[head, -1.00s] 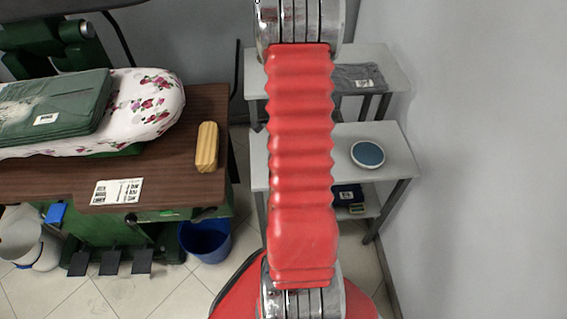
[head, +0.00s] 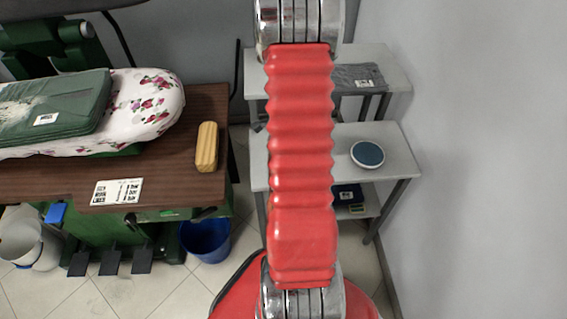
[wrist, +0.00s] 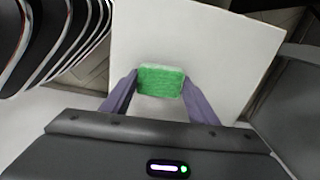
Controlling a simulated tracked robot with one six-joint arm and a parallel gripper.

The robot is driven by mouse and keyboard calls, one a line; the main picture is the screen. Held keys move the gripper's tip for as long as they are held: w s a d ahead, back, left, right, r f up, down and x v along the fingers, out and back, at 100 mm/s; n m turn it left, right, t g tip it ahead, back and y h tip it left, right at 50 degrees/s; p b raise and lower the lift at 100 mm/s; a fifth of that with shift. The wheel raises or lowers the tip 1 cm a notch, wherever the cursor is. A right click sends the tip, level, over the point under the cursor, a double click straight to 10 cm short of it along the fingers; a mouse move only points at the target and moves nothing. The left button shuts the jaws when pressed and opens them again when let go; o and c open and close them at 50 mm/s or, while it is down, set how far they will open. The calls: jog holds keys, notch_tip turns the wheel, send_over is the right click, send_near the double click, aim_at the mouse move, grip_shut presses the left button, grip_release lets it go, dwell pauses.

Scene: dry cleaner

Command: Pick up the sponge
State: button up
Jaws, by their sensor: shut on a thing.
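A green sponge (wrist: 161,80) shows in the wrist view, between the two purple-grey fingers of my gripper (wrist: 160,84). My gripper is shut on it, with one finger at each side. A pale flat surface (wrist: 215,45) lies behind the sponge; I cannot tell how far the sponge is from it. In the head view my red arm blocks the middle, and neither my gripper nor the held sponge can be made out.
Grey tables stand at the right (head: 405,160) and behind (head: 385,60). A round blue-topped dish (head: 367,155) sits on the nearer one. At left, a brown table (head: 150,170) carries a wooden block (head: 207,147) and a floral ironing board (head: 150,100). A blue bin (head: 205,240) stands below.

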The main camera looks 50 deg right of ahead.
jog(key=shift+r, duration=0.1)
jog(key=shift+c, duration=0.2)
notch_tip(320, 180, up, 10)
dwell(0.6)
dwell(0.3)
jog(key=o, duration=0.4)
jog(key=c, duration=0.3)
